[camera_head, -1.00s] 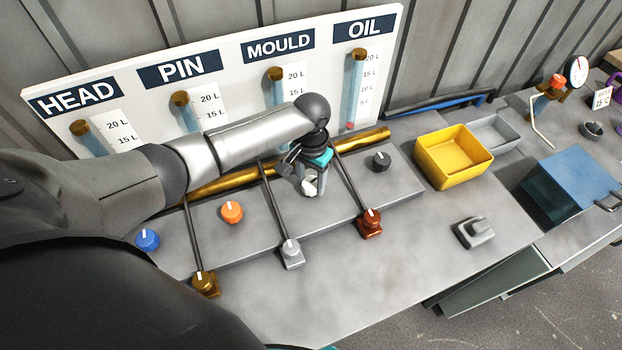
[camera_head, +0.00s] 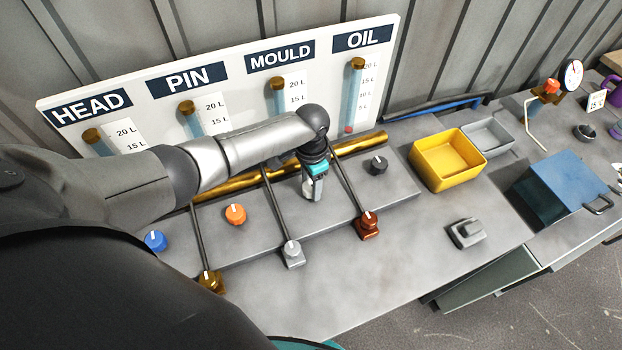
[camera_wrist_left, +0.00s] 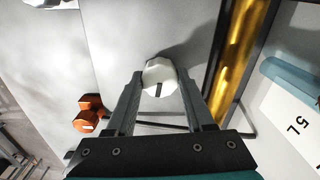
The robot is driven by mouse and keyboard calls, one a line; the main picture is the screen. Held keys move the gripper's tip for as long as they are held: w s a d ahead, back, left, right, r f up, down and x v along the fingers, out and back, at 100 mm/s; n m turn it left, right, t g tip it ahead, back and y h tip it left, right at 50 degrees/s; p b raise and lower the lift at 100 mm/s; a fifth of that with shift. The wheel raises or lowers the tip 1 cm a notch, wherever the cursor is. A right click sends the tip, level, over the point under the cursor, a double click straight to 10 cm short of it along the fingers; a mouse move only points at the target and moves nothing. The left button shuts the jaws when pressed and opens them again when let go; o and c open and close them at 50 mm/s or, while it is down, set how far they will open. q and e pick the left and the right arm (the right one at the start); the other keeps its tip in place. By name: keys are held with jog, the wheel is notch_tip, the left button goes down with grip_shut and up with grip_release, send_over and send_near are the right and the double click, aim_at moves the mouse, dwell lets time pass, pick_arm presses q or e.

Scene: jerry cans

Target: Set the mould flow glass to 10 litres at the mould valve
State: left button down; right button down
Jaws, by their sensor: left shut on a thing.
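The white valve knob (camera_head: 307,187) sits on the grey bench panel below the MOULD sign (camera_head: 280,57). My left gripper (camera_head: 313,194) points down at it and partly covers it. In the left wrist view, the white knob (camera_wrist_left: 160,74) with a dark mark is between the fingers of my left gripper (camera_wrist_left: 160,88), which are shut on it. The mould flow glass (camera_head: 278,97) is a pale blue tube with a brass cap and a litre scale. My arm hides its lower part, so its level cannot be read. My right gripper is not in view.
Blue (camera_head: 155,241), orange (camera_head: 236,214) and black (camera_head: 378,165) knobs sit on the same panel. Thin dark pipes run from the brass rail (camera_head: 360,144) to small fittings at the front. A yellow bin (camera_head: 447,180) stands right of the panel. The front bench top is mostly clear.

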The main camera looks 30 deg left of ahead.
aim_at(311, 185)
pick_arm(q)
jog(key=shift+r+m+p, duration=0.1)
jog(key=shift+m+p, duration=0.25)
jog(key=shift+m, duration=0.75)
jog(key=shift+c, duration=1.4)
grip_release()
notch_tip(311, 185, up, 15)
jog(key=p, duration=0.1)
jog(key=shift+p, duration=0.35)
